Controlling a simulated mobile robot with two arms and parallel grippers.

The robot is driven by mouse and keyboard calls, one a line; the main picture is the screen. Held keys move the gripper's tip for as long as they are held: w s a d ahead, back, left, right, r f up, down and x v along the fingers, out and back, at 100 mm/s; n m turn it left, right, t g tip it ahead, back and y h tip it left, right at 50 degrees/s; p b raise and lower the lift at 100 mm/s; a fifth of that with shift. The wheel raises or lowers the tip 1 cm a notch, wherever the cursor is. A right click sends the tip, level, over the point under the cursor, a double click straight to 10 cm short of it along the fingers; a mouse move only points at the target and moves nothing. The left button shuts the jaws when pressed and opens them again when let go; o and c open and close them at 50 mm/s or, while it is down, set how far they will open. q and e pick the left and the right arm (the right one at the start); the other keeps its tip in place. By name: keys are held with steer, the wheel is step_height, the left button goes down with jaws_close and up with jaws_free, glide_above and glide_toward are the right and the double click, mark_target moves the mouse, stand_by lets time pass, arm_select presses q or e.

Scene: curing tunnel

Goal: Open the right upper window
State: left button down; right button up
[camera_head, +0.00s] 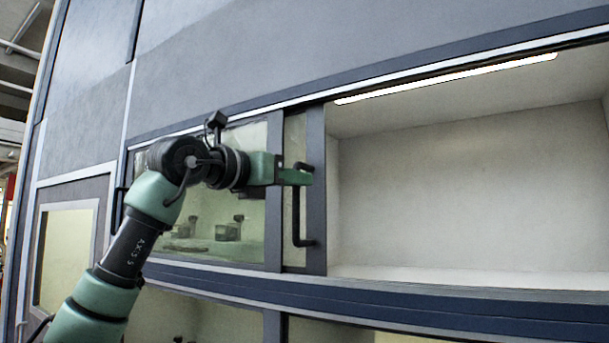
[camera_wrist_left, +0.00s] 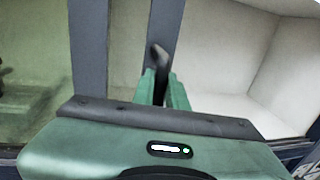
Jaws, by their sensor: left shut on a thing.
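The right upper window (camera_head: 316,215) is a sliding pane with a dark frame. It stands slid to the left, mostly overlapping the left upper window (camera_head: 256,225), and the bay to its right is open. Its black bar handle (camera_head: 296,225) is upright on the frame. My left gripper (camera_head: 300,176) is shut on the handle near its upper end. In the left wrist view the handle (camera_wrist_left: 159,58) rises between the green fingers (camera_wrist_left: 163,92). My right gripper is in neither view.
The open bay (camera_head: 450,190) is empty, with pale walls and a light strip (camera_head: 450,78) along its top. Small items (camera_head: 228,231) show behind the left glass. A lower row of windows (camera_head: 215,320) runs below the dark rail (camera_head: 400,305).

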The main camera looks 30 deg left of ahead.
arm_select(q)
steer(key=shift+w+a+f, duration=0.2)
steer(key=shift+a+f, duration=0.05)
steer(key=shift+a, duration=0.45)
steer(key=c, duration=1.5)
jaws_free()
steer(key=shift+o, duration=0.3)
steer(key=shift+w+a, duration=0.1)
steer(key=shift+w, duration=0.05)
steer(key=b+v, duration=0.3)
steer(key=v, duration=0.5)
